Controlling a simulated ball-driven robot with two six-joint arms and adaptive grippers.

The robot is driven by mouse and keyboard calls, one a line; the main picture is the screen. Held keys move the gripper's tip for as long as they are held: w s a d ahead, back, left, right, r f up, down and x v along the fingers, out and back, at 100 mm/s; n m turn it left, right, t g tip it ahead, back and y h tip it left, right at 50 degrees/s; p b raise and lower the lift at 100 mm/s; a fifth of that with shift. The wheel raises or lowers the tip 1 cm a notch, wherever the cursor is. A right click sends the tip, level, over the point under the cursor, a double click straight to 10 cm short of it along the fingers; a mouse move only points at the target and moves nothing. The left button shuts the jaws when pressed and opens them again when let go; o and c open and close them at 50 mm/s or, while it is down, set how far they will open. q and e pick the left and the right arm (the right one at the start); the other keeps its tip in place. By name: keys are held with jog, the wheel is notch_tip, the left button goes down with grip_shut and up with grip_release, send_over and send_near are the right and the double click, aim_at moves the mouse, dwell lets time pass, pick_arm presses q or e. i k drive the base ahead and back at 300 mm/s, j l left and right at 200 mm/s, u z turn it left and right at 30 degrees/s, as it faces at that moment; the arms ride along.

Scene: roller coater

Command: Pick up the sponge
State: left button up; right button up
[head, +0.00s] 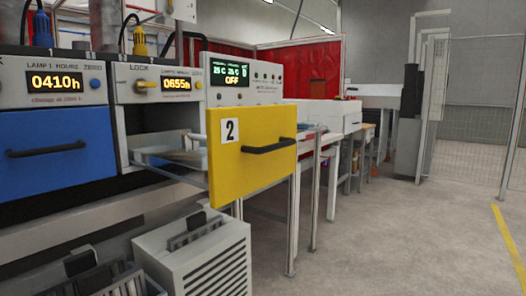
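I see no sponge in the head view. Neither of my grippers shows in this view. A yellow drawer front (226,165) marked 2, with a black handle (270,145), is pulled out from the machine. Behind it the open drawer holds a pale tray-like surface (172,155), and most of its inside is hidden by the yellow front.
A blue drawer (55,135) on the left is closed. Below the yellow drawer stands a grey vented box (195,260). A dark crate (95,280) is at the lower left. Work tables (320,140) stand farther back. The grey floor (400,240) on the right is clear.

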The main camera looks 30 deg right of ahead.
aim_at(300, 126)
jog(key=z, duration=1.35)
jog(key=i+l+z, duration=0.3)
jog(key=i, duration=0.2)
jog(key=i+l+z, duration=0.15)
jog(key=i+z, duration=0.2)
jog(key=i, duration=0.2)
jog(key=i+z, duration=0.3)
jog(key=i, duration=0.25)
jog(key=i+u, duration=0.2)
jog(key=i, duration=0.25)
jog(key=i+l+u, duration=0.2)
jog(key=i, duration=0.2)
jog(key=i+u, duration=0.2)
jog(key=i, duration=0.25)
jog(key=i+j+u, duration=0.1)
jog(key=i+u, duration=0.15)
jog(key=u, duration=0.2)
jog(key=i+u, duration=0.25)
jog(key=u, duration=0.2)
jog(key=i+u, duration=0.25)
jog(key=u, duration=0.2)
